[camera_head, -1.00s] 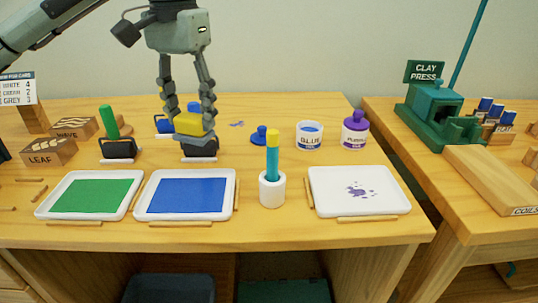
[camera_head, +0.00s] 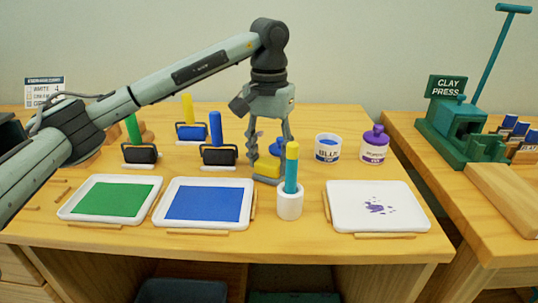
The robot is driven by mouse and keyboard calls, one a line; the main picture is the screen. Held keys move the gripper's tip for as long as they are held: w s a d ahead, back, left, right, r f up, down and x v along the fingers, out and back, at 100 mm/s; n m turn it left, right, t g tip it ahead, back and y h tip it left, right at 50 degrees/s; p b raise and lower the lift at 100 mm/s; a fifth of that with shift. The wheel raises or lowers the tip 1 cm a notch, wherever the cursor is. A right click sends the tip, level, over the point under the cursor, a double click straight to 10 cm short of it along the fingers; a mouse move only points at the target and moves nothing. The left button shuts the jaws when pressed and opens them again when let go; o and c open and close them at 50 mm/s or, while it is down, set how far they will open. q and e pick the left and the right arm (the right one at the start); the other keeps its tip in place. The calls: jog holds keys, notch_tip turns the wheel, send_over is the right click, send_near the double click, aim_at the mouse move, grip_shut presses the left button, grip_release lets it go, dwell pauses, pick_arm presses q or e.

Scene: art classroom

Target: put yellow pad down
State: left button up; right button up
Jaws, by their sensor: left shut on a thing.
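The yellow pad (camera_head: 267,168), a small yellow block with a grey underside, is between the fingers of my left gripper (camera_head: 269,161). The gripper points down and is shut on the pad. The pad is at or just above the wooden table, behind and left of the white cup (camera_head: 289,205) with the teal, yellow-topped stick (camera_head: 291,168). I cannot tell whether its underside touches the table. The cup and stick hide part of the right finger. My right gripper is not in view.
Green (camera_head: 112,199) and blue (camera_head: 203,203) trays and a white paint-spotted tray (camera_head: 377,207) line the front. Rollers with green (camera_head: 134,129), blue (camera_head: 216,129) and yellow (camera_head: 187,108) handles stand left. The blue jar (camera_head: 327,149) and purple jar (camera_head: 374,147) stand right.

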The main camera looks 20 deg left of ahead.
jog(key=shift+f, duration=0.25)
pick_arm(q)
jog(key=shift+f, duration=0.15)
jog(key=o, duration=1.3)
jog(key=shift+c, duration=0.2)
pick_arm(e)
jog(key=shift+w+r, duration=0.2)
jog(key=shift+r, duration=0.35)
